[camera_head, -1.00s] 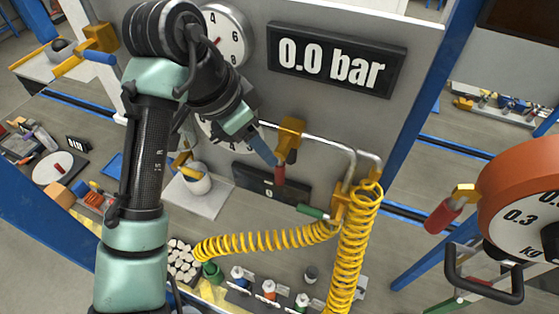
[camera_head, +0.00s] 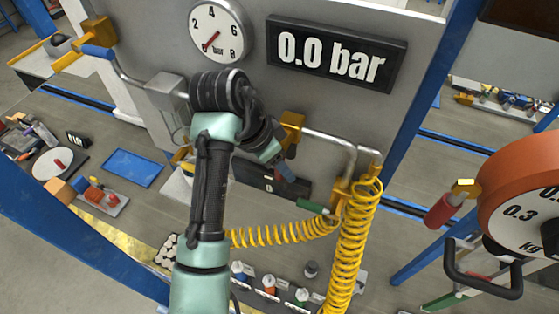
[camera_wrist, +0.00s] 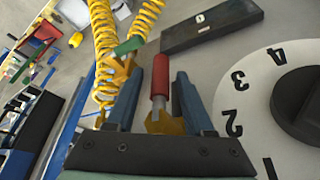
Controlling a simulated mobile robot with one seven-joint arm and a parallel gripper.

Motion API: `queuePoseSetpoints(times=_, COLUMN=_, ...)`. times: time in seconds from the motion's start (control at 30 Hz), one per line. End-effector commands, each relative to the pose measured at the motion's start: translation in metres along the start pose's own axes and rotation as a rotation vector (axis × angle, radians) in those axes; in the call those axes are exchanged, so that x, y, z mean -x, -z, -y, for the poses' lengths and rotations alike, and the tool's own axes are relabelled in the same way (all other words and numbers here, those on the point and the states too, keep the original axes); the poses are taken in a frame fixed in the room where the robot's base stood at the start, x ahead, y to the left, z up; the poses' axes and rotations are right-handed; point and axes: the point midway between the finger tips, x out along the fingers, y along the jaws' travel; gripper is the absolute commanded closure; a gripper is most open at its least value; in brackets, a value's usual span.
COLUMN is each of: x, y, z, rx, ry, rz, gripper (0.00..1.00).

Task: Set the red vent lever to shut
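The red vent lever (camera_wrist: 160,76) has a red grip on a yellow valve body (camera_wrist: 165,123), seen in the wrist view. The yellow valve body also shows on the panel's pipe in the head view (camera_head: 292,126), where my gripper (camera_head: 286,172) largely hides the red grip. In the wrist view my gripper (camera_wrist: 158,95) is open, with one blue finger on each side of the lever. Narrow gaps show beside the red grip, and no firm hold is visible. The digital display (camera_head: 337,56) reads 0.0 bar.
A green-handled valve (camera_head: 314,207) and a yellow coiled hose (camera_head: 352,240) are close to the right of my gripper. A blue-handled lever (camera_head: 97,52) is at upper left. A round dial (camera_wrist: 250,105) is beside my right finger. An orange scale (camera_head: 530,185) hangs at right.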

Motion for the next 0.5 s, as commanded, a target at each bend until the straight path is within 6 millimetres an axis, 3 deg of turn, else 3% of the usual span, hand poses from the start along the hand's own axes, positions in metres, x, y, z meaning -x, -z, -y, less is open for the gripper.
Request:
queuePoseSetpoints(times=0.03, x=0.0002, y=0.0, z=0.0, rx=0.0, ry=0.0, rz=0.0, gripper=0.59)
queuePoseSetpoints(times=0.27, x=0.0005, y=0.0001, z=0.0, rx=0.0, ry=0.0, rz=0.0, gripper=1.0)
queuePoseSetpoints(times=0.5, x=0.0006, y=0.0002, z=0.0, rx=0.0, ry=0.0, rz=0.0, gripper=1.0)
